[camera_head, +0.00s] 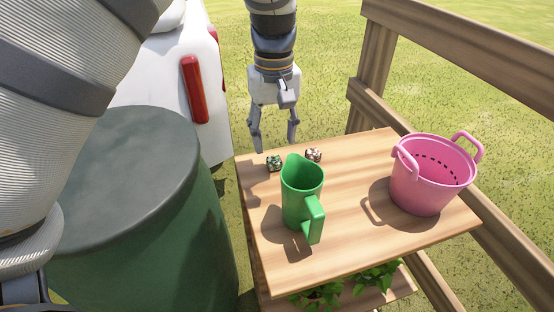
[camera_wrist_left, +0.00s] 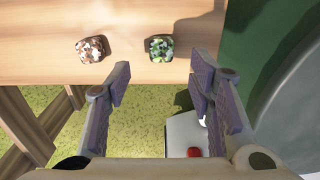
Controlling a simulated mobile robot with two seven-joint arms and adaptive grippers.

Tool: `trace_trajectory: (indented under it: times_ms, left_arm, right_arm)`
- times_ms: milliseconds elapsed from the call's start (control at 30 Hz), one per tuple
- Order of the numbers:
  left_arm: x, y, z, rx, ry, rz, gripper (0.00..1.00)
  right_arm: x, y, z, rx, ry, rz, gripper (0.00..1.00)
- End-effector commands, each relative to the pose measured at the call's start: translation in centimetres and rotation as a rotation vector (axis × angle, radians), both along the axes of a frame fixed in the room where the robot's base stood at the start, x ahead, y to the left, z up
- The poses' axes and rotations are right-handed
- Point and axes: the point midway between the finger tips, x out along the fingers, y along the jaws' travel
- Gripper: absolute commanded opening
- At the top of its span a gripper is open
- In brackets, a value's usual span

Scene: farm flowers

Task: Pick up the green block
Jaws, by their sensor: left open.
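The green block (camera_head: 274,163) is a small green-and-white patterned cube near the far left edge of the wooden table. It also shows in the left wrist view (camera_wrist_left: 160,49), ahead of the fingers and apart from them. A similar brown-and-white block (camera_head: 313,155) lies to its right in the head view; in the left wrist view it lies to the left (camera_wrist_left: 92,49). My left gripper (camera_head: 274,148) is open and empty, pointing down near the table's far edge. In the left wrist view its two fingers (camera_wrist_left: 160,88) stand wide apart. My right gripper is not in view.
A green pitcher (camera_head: 302,192) stands on the table (camera_head: 345,200) just in front of the green block. A pink basket (camera_head: 430,180) stands at the right. A wooden fence (camera_head: 460,60) runs behind it. A large green barrel (camera_head: 130,200) stands left of the table.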

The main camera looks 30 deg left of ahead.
Motion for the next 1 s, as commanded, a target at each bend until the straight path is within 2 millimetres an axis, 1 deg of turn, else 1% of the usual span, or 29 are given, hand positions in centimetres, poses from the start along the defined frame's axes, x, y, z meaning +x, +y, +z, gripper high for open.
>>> trace_trajectory:
  times_ms: [67, 200, 300, 367, 533, 567, 600, 667, 700, 733, 767, 1000]
  left_arm:
    - [-0.1, 0.0, -1.0, -0.001, 0.002, 0.001, 0.48]
    - [-0.4, 0.1, -3.8, 0.0, 0.004, 0.001, 0.48]
    - [-0.3, 0.1, -5.2, 0.0, 0.0, 0.002, 0.48]
    - [-0.3, 0.2, -5.5, 0.0, -0.003, 0.001, 0.48]
    - [-0.2, 0.2, -5.5, 0.0, -0.006, 0.001, 0.48]
    - [-0.2, 0.2, -5.5, 0.0, -0.006, 0.001, 0.46]
    - [-0.2, 0.2, -5.5, 0.0, -0.006, 0.001, 0.37]
    - [-0.2, 0.2, -5.5, 0.0, -0.006, 0.001, 0.23]
    - [-0.2, 0.2, -5.5, 0.0, -0.006, 0.002, 0.14]
    - [-0.2, 0.2, -5.5, 0.0, -0.006, 0.002, 0.08]
    - [-0.2, 0.2, -5.5, 0.0, -0.006, 0.002, 0.06]
    - [-0.2, 0.2, -5.5, 0.0, -0.004, 0.002, 0.05]
  right_arm:
    - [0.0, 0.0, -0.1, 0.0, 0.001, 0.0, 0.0]
    - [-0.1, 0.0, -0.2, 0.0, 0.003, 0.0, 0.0]
    - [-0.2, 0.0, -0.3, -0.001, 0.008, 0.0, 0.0]
    - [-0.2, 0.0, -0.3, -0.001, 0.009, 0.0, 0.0]
    - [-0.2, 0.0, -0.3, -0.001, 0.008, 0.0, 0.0]
    - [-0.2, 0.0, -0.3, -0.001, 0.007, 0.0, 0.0]
    - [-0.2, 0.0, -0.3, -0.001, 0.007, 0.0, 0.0]
    - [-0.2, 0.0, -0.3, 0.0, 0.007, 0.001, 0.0]
    - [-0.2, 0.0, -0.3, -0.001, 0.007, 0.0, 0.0]
    - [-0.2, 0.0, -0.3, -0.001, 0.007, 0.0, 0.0]
    - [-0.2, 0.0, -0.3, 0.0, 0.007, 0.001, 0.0]
    - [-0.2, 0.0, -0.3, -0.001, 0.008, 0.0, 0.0]
